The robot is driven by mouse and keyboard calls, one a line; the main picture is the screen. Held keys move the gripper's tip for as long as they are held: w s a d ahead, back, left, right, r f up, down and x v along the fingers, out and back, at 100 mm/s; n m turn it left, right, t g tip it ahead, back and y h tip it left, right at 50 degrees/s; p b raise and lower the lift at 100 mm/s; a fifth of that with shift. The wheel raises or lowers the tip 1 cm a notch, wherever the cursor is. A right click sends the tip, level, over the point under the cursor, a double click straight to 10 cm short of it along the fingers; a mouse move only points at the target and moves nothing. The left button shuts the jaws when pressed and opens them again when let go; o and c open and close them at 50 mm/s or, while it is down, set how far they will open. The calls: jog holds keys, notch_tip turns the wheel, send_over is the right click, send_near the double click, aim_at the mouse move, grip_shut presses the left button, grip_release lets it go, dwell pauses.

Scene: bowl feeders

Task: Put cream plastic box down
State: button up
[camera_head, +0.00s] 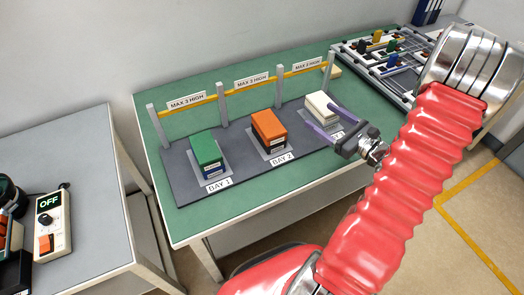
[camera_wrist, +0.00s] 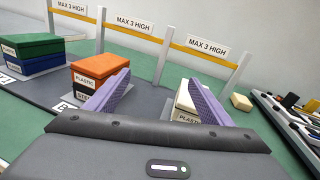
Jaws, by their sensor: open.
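The cream plastic box (camera_head: 319,101) sits on top of a short stack in the right-hand bay of the dark grey mat. In the wrist view the cream box (camera_wrist: 184,98) shows beside the inner side of the right finger, with a partly hidden "PLASTIC" label. My gripper (camera_head: 318,115) is open at this stack, its two purple fingers spread and pointing toward it. In the wrist view my gripper (camera_wrist: 160,78) has a clear gap between its fingers. I cannot tell whether a finger touches the box. The right finger hides part of the stack.
An orange-topped stack (camera_head: 268,124) stands in bay 2 and a green-topped stack (camera_head: 205,147) in bay 1. Grey posts with a yellow rail (camera_head: 205,103) run behind the bays. A loose cream block (camera_wrist: 241,102) lies behind at right. Racks with coloured parts (camera_head: 378,52) stand farther right.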

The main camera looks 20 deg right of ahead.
jog(key=s+a+r+n+g+y, duration=0.2)
jog(key=a+n+g, duration=0.3)
jog(key=a, duration=0.4)
jog(key=s+a+r+n+g+y, duration=0.1)
jog(key=s+a+r+n+g, duration=0.15)
jog(key=a+n, duration=0.5)
jog(key=s+a+r+n+g+y, duration=0.1)
jog(key=a+r+n+g+y, duration=0.25)
jog(key=a, duration=0.75)
jog(key=s+a+r+n+g+h, duration=0.1)
jog(key=s+a+n+g+h, duration=0.3)
jog(key=s+n+h, duration=0.3)
jog(key=s+d+r+n+t+h, duration=0.1)
jog(key=s+r+n+t+h, duration=0.2)
jog(key=r+n, duration=0.3)
jog(key=n+h, duration=0.1)
jog(key=n, duration=0.1)
jog(key=shift+d+r+n+t, duration=0.2)
jog(key=shift+r+n+t, duration=0.05)
jog(key=shift+n+t, duration=0.15)
